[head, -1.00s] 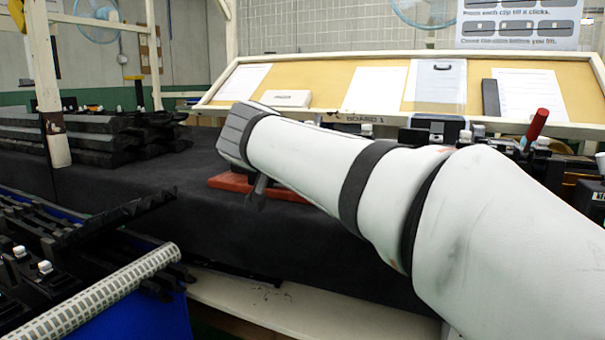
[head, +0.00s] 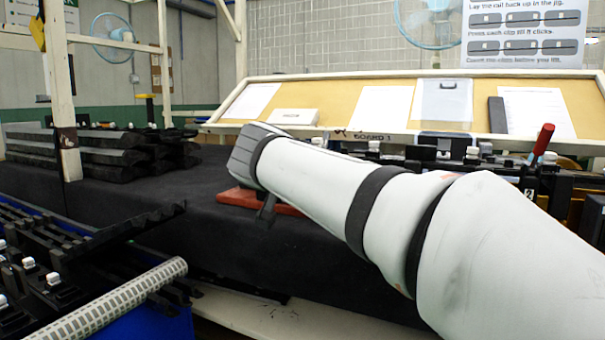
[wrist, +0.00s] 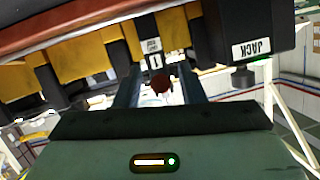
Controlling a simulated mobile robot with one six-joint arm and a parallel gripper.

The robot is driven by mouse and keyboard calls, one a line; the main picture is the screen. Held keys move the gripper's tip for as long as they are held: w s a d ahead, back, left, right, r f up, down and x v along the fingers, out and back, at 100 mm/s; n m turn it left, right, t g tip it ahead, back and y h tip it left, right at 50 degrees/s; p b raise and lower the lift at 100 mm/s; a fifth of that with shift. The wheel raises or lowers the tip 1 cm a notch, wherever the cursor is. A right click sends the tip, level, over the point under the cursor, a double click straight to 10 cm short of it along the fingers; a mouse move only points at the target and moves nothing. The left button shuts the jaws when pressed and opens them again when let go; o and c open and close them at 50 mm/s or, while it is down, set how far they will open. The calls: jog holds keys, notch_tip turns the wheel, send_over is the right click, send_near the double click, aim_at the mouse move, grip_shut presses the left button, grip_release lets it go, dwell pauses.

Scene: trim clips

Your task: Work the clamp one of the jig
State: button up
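In the wrist view, my gripper (wrist: 160,92) has its two dark fingers apart, with a gap between them. A dark red rounded knob (wrist: 161,84) shows in that gap, smaller than the gap, with no clear contact on either finger. A label reading 1 (wrist: 155,62) sits just beyond the knob, on the dark jig, so the knob appears to belong to clamp one. In the head view, a red handle (head: 543,139) stands tilted at the right, near a label 2 (head: 528,194). My arm crosses the head view; my fingers and clamp one cannot be made out there.
A dark block labelled JACK (wrist: 252,48) is right of my fingers in the wrist view. Yellow parts (wrist: 85,60) line the jig.

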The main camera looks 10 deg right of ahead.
jog(key=shift+s+r, duration=0.1)
jog(key=p+v, duration=0.1)
jog(key=v, duration=0.6)
jog(key=shift+s+a+p, duration=0.2)
jog(key=shift+s+p, duration=0.1)
jog(key=shift+p, duration=0.1)
jog(key=s+d+n+g+y+p, duration=0.2)
jog(key=s+p, duration=0.4)
jog(key=p, duration=0.6)
jog(key=s+d+r+n+g+y+p, duration=0.1)
jog(key=s+p, duration=0.5)
jog(key=p, duration=0.7)
jog(key=s+d+r+n+g+y+p, duration=0.1)
jog(key=s+d+n+g+y+p, duration=0.2)
jog(key=g+p, duration=0.4)
jog(key=s+d+n+p, duration=0.1)
jog(key=s+p, duration=0.1)
jog(key=p, duration=0.3)
jog(key=shift+s+n+y+p, duration=0.3)
jog(key=shift+s, duration=0.1)
